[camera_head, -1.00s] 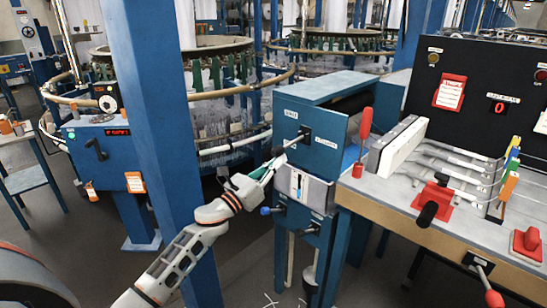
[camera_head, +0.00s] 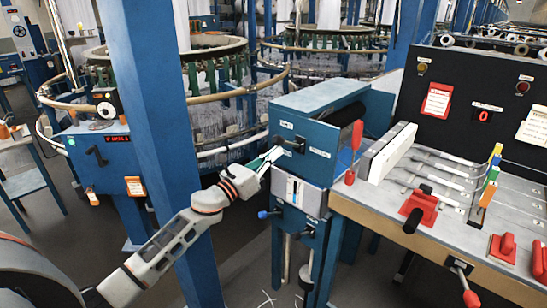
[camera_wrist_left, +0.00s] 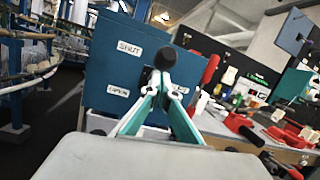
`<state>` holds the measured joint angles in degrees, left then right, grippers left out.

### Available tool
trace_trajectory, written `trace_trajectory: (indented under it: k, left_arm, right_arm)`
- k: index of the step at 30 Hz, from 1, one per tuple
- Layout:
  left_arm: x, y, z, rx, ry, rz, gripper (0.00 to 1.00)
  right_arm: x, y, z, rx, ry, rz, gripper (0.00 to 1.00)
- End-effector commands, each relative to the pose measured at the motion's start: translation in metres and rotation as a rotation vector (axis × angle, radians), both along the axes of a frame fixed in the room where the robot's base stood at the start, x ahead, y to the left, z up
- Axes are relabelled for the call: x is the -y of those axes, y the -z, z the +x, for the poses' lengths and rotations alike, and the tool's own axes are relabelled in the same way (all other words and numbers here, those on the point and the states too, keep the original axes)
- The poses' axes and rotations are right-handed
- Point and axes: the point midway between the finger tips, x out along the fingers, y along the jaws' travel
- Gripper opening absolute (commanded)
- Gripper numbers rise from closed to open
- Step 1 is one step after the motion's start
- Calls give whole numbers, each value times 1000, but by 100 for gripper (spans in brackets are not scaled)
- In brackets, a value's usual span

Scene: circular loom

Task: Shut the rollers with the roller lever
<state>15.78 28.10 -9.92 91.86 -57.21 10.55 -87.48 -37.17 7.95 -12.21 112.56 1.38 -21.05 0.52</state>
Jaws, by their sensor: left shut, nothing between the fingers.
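The roller lever (camera_head: 288,142) is a short black lever on the front of a blue roller box (camera_head: 311,134). It points left from its pivot plate in the head view. In the left wrist view its round black knob (camera_wrist_left: 166,59) is just beyond my fingertips. A dark roller (camera_head: 346,112) shows in the open side of the box. My left gripper (camera_head: 273,156) is shut and empty, its tips at or just under the lever; I cannot tell whether they touch it. The SHUT label (camera_wrist_left: 130,47) and OPEN label (camera_wrist_left: 117,90) show on the panel. My right gripper is out of view.
A blue post (camera_head: 160,140) stands close behind my left arm. A workbench (camera_head: 430,225) with red levers and a black control panel (camera_head: 490,100) stands to the right. A grey-white unit (camera_head: 300,193) sits below the box. Circular looms fill the back.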

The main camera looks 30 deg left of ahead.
Motion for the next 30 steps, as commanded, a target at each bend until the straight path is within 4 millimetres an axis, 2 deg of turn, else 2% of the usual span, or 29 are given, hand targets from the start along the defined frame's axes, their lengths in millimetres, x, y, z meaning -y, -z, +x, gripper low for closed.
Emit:
trace_trajectory:
  k: [3, 12, 26, 30]
  left_arm:
    - [0, -11, 2, 7, 0, 1, 0]
    - [-1, -24, 4, 17, -2, -2, 0]
    - [-1, -25, 4, 18, -3, -3, 0]
    - [-2, -18, 5, 16, -3, -3, 0]
  right_arm:
    - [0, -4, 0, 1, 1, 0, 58]
    - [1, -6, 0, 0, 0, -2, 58]
    - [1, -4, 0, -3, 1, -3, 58]
    - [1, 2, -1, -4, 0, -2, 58]
